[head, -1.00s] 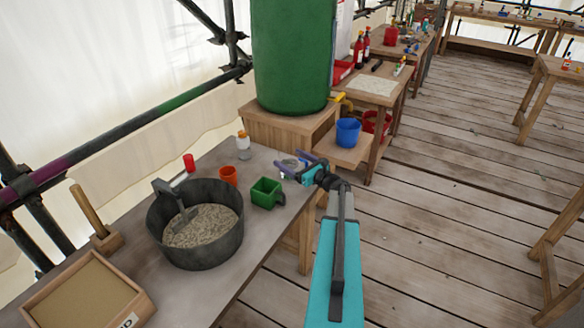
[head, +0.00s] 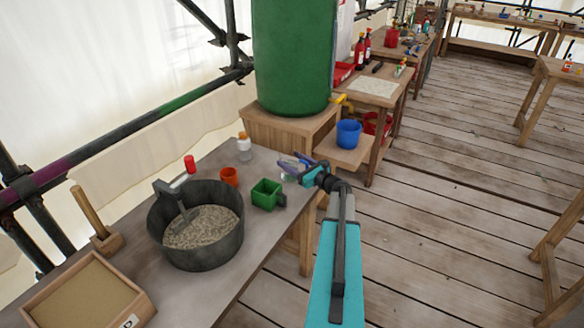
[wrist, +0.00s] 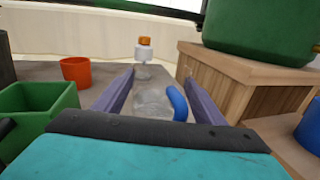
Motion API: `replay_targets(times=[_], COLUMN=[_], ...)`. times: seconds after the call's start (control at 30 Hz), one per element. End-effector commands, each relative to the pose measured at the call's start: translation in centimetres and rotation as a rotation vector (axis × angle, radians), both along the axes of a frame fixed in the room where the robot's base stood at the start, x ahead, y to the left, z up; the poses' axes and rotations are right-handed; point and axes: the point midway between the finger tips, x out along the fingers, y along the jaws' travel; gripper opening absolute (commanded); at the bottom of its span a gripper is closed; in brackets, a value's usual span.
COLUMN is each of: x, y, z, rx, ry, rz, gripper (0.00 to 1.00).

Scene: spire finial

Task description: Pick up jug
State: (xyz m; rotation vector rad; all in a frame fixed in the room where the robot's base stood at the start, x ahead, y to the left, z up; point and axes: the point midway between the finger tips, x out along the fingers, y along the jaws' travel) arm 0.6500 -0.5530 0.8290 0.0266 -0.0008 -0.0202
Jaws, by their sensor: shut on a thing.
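The jug (wrist: 152,103) is clear, with a blue handle (wrist: 178,103). In the wrist view it sits between the two purple fingers of my gripper (wrist: 148,92), with the handle near the right finger. In the head view my gripper (head: 300,166) is over the far right end of the grey table, and the jug (head: 291,177) is mostly hidden by the fingers. My gripper is shut on the jug. I cannot tell whether the jug's base touches the table.
A green square cup (head: 266,194) stands just left of my gripper, with an orange cup (head: 229,176) and a white bottle with an orange cap (head: 243,141) beyond. A wooden stand (head: 284,133) bearing a green barrel (head: 292,60) is close behind. A dark tub (head: 165,230) holds grit.

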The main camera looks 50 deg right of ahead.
Motion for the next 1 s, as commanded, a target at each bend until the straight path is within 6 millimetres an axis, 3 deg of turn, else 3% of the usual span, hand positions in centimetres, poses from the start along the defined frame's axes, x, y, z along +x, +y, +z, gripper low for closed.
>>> replay_targets(times=[0.57, 1.0], x=[0.0, 0.0], y=[0.0, 0.0], z=[1.1, 4.0], rx=[0.0, -0.001], ry=[-0.001, -0.002], rz=[0.0, -0.001], gripper=[0.31, 0.31])
